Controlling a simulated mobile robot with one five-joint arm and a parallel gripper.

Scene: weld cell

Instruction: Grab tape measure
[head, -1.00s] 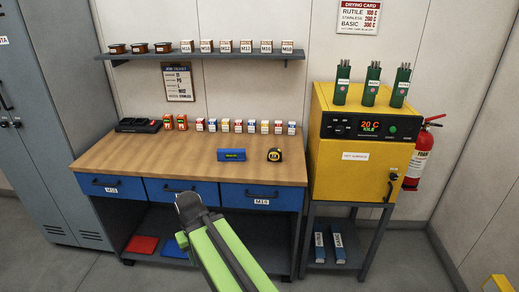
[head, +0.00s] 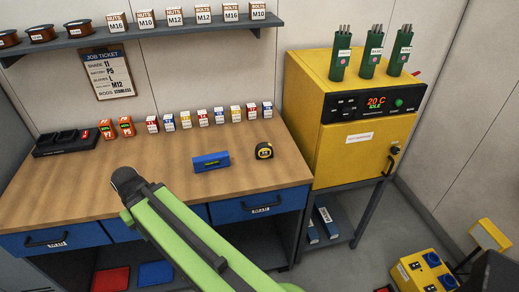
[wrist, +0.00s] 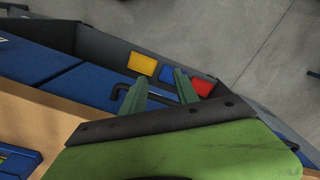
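The tape measure (head: 264,151), black and yellow, stands on the wooden bench top (head: 90,185) near its right end, just right of a blue box (head: 211,161). It cannot be made out in the wrist view. My gripper (wrist: 160,90) shows in the wrist view as two green fingers set apart with nothing between them, over the bench's blue drawer fronts. In the head view my green arm crosses the bench front, left of the tape measure; the fingers are not visible there.
Small labelled boxes (head: 203,118) line the back of the bench, with a black charger (head: 66,142) at left. The yellow oven (head: 352,125) stands right of the bench. A shelf (head: 150,36) hangs above. The bench top's middle is clear.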

